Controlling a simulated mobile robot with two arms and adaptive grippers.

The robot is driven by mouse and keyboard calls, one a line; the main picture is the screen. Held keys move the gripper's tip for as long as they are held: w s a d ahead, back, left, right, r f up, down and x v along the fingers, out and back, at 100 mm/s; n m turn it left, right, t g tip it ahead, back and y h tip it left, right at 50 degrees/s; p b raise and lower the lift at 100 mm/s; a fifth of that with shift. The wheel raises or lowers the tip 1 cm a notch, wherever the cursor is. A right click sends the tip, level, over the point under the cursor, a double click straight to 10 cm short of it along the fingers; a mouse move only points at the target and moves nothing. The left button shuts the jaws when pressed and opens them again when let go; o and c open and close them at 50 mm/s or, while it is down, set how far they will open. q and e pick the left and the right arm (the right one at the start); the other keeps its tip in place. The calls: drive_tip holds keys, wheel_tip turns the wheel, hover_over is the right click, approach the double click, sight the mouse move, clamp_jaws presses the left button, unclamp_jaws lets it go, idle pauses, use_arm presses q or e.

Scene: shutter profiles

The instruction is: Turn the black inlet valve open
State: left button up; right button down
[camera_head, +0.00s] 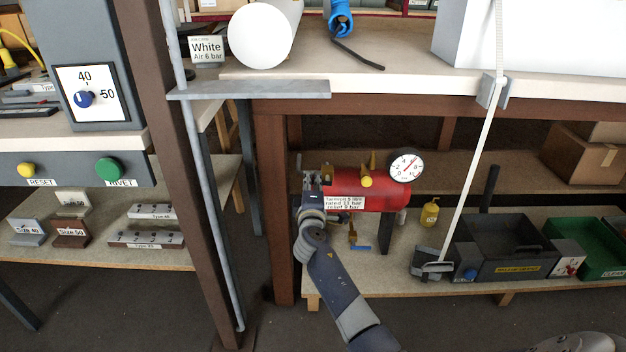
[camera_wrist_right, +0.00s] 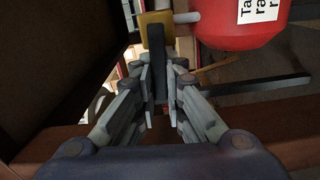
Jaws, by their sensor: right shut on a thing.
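The black inlet valve handle (camera_wrist_right: 157,62) stands between the fingers of my right gripper (camera_wrist_right: 160,95) in the wrist view. It sits at a yellow valve body (camera_wrist_right: 156,27) on a pipe at the end of the red tank (camera_wrist_right: 240,25). In the head view my right gripper (camera_head: 312,178) is at the left end of the red tank (camera_head: 385,196) and mostly hides the handle. The gripper is shut on the handle. A round gauge (camera_head: 406,166) is at the tank's right end. My left gripper is out of view.
The tank is below a workbench (camera_head: 400,103), beside a brown post (camera_head: 272,200). A pale cord (camera_head: 470,165) hangs there.

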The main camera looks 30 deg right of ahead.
drive_tip(key=shift+f+n, duration=0.15)
drive_tip(key=shift+n, duration=0.35)
drive_tip(key=c, duration=1.6)
unclamp_jaws()
drive_tip(key=shift+f, duration=0.1)
drive_tip(key=shift+c, duration=0.2)
drive_tip(key=v, duration=1.2)
